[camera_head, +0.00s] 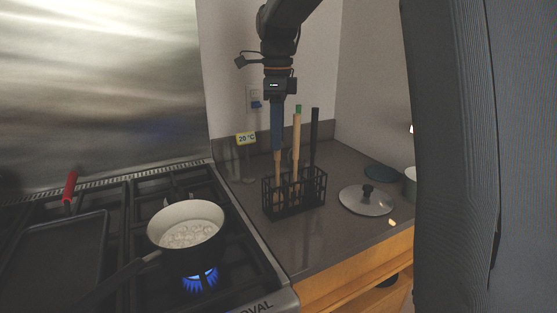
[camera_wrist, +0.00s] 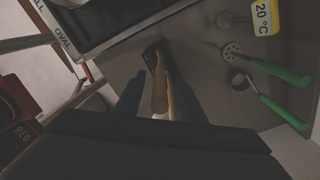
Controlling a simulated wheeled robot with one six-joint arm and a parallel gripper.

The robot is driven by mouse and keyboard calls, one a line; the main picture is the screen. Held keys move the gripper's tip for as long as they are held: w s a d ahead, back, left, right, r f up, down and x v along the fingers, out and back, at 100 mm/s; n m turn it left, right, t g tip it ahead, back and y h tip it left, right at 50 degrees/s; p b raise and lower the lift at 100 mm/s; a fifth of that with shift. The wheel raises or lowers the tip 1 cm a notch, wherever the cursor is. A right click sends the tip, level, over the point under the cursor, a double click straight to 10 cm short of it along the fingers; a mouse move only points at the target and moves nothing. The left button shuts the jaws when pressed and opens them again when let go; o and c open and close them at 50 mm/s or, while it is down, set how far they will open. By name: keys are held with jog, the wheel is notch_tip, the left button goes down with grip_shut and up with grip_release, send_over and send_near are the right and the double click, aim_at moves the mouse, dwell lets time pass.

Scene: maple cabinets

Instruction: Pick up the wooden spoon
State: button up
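The wooden spoon (camera_head: 277,167) stands upright in a black wire rack (camera_head: 309,192) on the counter right of the stove. In the wrist view the spoon (camera_wrist: 160,93) runs between my two dark blue fingers. My gripper (camera_head: 277,146) points straight down over the rack, around the spoon's upper handle. In the wrist view my gripper (camera_wrist: 157,78) is open, with a finger on each side of the handle and a gap visible on the left. The top of the handle is hidden by the fingers in the head view.
A green-tipped utensil (camera_head: 297,131) and a black one (camera_head: 315,138) stand close by in the rack. A pan (camera_head: 186,212) sits on a lit blue burner to the left. A pot lid (camera_head: 366,200) lies to the right. A 20 °C sign (camera_head: 246,138) stands behind.

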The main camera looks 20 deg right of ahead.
jog(key=shift+f, duration=0.6)
grip_shut()
